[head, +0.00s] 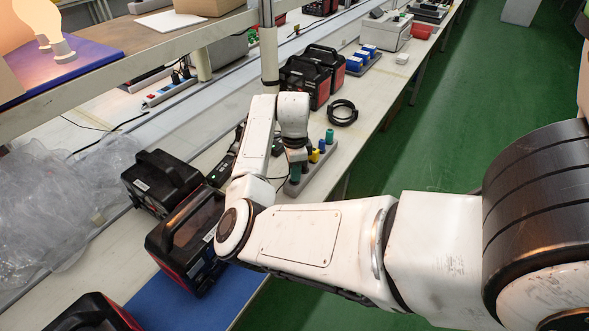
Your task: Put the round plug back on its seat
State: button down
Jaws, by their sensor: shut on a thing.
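A grey block-shaped rack (318,174) stands on the bench near its right edge, with a row of coloured round plugs on it. A dark teal plug (329,137), a blue plug (322,146) and a yellow plug (315,156) stand upright toward the far end. My gripper (296,162) points down over the near end of the rack. It is shut on a green round plug (295,174), which shows just below the fingers. The fingertips are small and partly hidden by my wrist. I cannot tell whether the plug touches its seat.
Black and red power units (165,182) stand on the bench at left, and more (306,78) stand behind the rack. A black cable coil (342,113) lies beyond the rack. A post (268,45) and an upper shelf (130,62) are close behind my arm. Green floor lies right.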

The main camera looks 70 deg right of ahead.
jog(key=shift+s+a+f, duration=0.15)
jog(key=shift+s+f, duration=0.05)
jog(key=shift+f, duration=0.2)
dwell(0.5)
jog(key=c, duration=1)
grip_release()
jog(key=shift+r, duration=0.1)
notch_tip(320, 180, up, 11)
jog(key=shift+w+r, duration=0.1)
jog(key=shift+w, duration=0.05)
